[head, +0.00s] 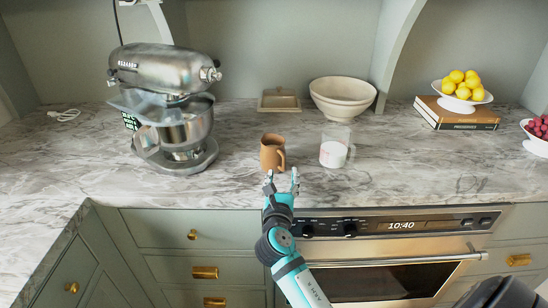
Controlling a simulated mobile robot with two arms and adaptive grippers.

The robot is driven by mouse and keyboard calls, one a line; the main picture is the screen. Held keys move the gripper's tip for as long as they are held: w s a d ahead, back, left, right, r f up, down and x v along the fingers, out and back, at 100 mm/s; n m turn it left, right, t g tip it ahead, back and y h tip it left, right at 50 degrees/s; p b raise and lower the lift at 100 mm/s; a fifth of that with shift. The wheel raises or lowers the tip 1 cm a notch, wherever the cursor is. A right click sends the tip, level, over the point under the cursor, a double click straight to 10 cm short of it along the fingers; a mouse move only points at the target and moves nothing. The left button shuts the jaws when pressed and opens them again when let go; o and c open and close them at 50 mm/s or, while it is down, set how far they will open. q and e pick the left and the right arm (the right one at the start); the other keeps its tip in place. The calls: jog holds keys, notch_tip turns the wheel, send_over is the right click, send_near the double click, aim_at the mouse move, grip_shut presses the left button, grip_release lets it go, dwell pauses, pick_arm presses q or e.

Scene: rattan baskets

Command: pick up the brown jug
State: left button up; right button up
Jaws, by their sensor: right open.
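The brown jug (271,153) stands upright on the marble counter, its handle on its right side. My right gripper (282,176) is just in front of the jug, at the counter's front edge. Its fingers are spread apart and nothing is between them. Its fingertips are close below the jug in the picture; I cannot tell the exact gap in depth. My left gripper is not in view.
A glass measuring cup of white contents (334,152) stands right of the jug. A stand mixer (165,62) stands at the left. Behind are a small tan dish (279,104) and a cream bowl (342,110). Bare marble counter (235,135) lies between mixer and jug.

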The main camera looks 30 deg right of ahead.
aim_at(282, 167)
jog(key=x, duration=0.4)
jog(key=shift+w+f, duration=0.1)
jog(key=shift+w, duration=0.1)
grip_shut()
jog(key=shift+a, duration=0.1)
